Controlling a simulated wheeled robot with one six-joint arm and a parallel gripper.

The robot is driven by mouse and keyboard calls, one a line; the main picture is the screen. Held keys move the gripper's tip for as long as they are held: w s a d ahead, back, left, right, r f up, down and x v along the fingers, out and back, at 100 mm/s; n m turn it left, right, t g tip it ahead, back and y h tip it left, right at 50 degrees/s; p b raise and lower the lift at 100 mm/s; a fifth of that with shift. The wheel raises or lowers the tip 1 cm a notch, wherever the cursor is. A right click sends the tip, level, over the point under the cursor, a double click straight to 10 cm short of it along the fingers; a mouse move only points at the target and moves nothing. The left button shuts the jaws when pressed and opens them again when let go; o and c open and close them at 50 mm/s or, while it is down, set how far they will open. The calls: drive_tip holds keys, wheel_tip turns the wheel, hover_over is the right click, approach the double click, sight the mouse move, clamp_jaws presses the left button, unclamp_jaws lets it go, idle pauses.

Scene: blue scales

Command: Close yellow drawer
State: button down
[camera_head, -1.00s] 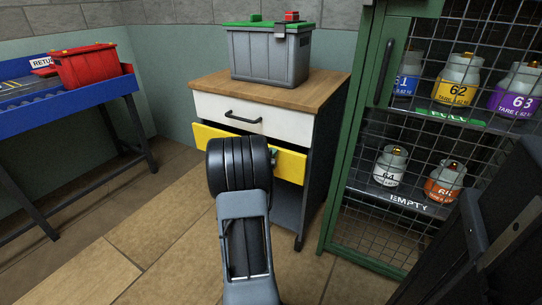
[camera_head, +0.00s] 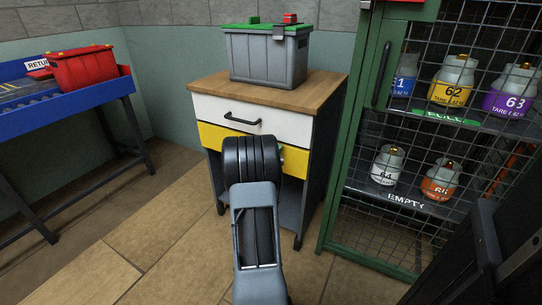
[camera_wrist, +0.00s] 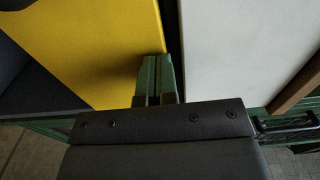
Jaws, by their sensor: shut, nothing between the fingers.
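The yellow drawer (camera_head: 293,162) is the lower drawer of a wooden-topped cabinet, under a white drawer (camera_head: 285,125) with a black handle. Its front looks about flush with the white one. My arm hides its middle. In the wrist view the yellow front (camera_wrist: 90,45) fills the left and the white front (camera_wrist: 225,50) the right. My gripper (camera_wrist: 158,62) is shut and empty, its green fingers pointing at the yellow front's edge beside the white drawer. I cannot tell whether they touch it. In the head view my arm mostly hides the gripper.
A grey battery box (camera_head: 265,58) with a green lid stands on the cabinet top (camera_head: 205,85). A green mesh cage (camera_head: 340,200) with several gas bottles stands close at right. A blue table (camera_head: 100,90) with a red battery (camera_head: 85,68) is at left. Floor between is clear.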

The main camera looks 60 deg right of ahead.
drive_tip(key=shift+w+r, duration=0.15)
drive_tip(key=shift+r, duration=0.15)
drive_tip(key=s+a+p, duration=0.1)
drive_tip(key=a+p, duration=0.3)
drive_tip(key=a, duration=1)
drive_tip(key=shift+s+f, duration=0.15)
drive_tip(key=shift+f, duration=0.15)
drive_tip(key=s+a+r+m+g+y+p, duration=0.2)
drive_tip(key=a+r+m+y+p, duration=0.1)
drive_tip(key=a+r+m+p, duration=0.6)
drive_tip(key=s+a+r+m+g+y+p, duration=0.2)
drive_tip(key=a+r+m+y+p, duration=0.15)
drive_tip(key=r+m+p, duration=0.55)
drive_tip(key=a+r+m+t+y+p, duration=0.3)
drive_tip(key=a+r+m+y+p, duration=0.3)
drive_tip(key=a+r+m, duration=0.3)
drive_tip(key=a+r+m+t+y+p, duration=0.3)
drive_tip(key=a+r+m, duration=0.6)
drive_tip(key=a, duration=0.8)
drive_tip(key=y+p, duration=0.2)
drive_tip(key=p, duration=0.1)
drive_tip(key=shift+w+m+y+p, duration=0.3)
drive_tip(key=shift+w+y, duration=0.05)
drive_tip(key=shift+d, duration=0.25)
